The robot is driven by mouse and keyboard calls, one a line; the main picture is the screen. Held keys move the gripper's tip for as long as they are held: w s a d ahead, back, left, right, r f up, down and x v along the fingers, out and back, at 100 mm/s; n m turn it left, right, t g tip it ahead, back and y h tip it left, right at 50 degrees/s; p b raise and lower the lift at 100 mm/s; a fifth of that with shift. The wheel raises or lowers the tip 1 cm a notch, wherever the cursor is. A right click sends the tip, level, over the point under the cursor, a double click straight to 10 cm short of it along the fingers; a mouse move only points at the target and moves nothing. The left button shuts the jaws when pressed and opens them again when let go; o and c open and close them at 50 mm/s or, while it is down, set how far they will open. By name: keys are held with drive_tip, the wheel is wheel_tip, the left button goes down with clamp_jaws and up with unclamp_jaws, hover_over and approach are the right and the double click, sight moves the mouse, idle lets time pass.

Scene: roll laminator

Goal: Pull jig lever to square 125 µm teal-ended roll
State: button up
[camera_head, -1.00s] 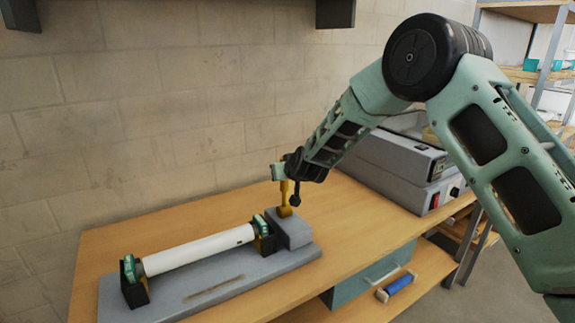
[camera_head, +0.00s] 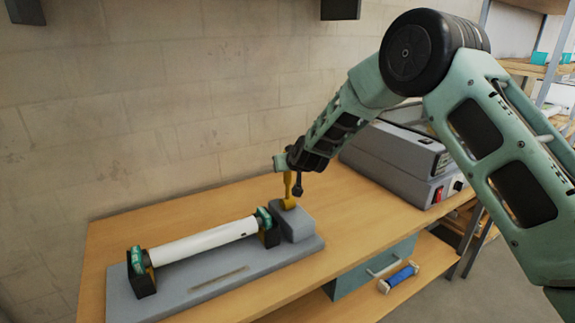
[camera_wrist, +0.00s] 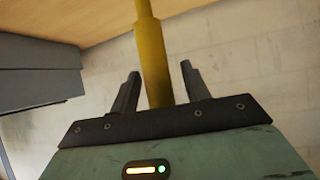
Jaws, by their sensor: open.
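The white roll (camera_head: 203,242) with teal ends lies in the black end supports of the grey jig (camera_head: 215,281) on the bench. The yellow jig lever (camera_head: 288,187) stands upright on a grey block at the jig's right end. My gripper (camera_head: 281,163) is at the top of the lever. In the wrist view the yellow lever (camera_wrist: 152,60) passes between the two dark fingers of my gripper (camera_wrist: 160,75), which are open with a gap on each side. The lever's upper end is hidden by my gripper.
A grey laminator (camera_head: 400,165) stands on the bench behind my arm, to the right. A teal drawer (camera_head: 372,265) is under the bench, and a blue roll (camera_head: 399,277) lies on the lower shelf. The bench front is clear.

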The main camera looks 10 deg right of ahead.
drive_tip(key=shift+s, duration=0.15)
drive_tip(key=b+v, duration=0.4)
drive_tip(key=v, duration=1.3)
drive_tip(key=shift+b, duration=0.3)
drive_tip(key=shift+s+r, duration=0.1)
